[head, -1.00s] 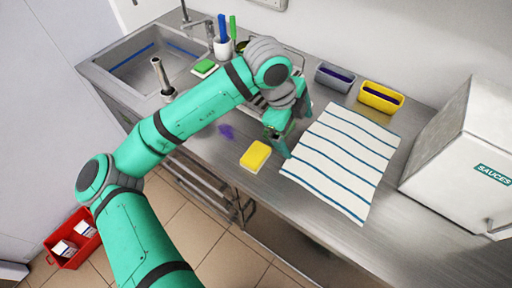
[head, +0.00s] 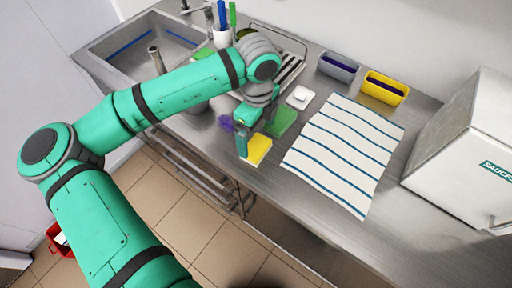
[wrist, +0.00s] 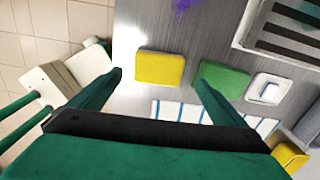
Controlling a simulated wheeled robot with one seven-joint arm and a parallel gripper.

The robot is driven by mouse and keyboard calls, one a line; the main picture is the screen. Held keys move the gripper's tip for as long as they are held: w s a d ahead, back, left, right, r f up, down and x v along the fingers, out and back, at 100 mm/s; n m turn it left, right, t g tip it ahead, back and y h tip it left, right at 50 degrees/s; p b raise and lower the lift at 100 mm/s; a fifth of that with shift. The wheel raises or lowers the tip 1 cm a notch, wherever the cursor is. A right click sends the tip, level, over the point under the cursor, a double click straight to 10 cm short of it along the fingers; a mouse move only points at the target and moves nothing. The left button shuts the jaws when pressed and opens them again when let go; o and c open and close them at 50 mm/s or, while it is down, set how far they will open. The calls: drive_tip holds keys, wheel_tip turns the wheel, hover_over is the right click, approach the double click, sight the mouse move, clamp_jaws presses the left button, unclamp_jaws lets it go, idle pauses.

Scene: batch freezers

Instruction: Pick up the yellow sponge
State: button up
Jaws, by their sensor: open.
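The yellow sponge (head: 258,149) lies flat on the steel counter, just left of the striped towel (head: 345,150). In the wrist view the yellow sponge (wrist: 160,68) shows whole, ahead of and between my fingers. My gripper (head: 256,130) is over the counter at the sponge, and one finger hides part of its left side in the head view. In the wrist view my gripper (wrist: 158,90) is open with nothing between its fingers. I cannot tell the exact height of the fingertips above the sponge.
A green sponge or block (head: 283,121) lies close behind the yellow one, with a white dish (head: 300,97) beyond it. A purple stain (head: 226,123) is to the left. Grey (head: 338,67) and yellow (head: 385,88) bins stand at the back. The counter's front edge is near.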

sight(257, 146)
wheel_tip(257, 146, down, 5)
drive_tip(key=shift+s+a+r, duration=0.1)
drive_tip(key=shift+c, duration=0.7)
drive_tip(key=c, duration=1)
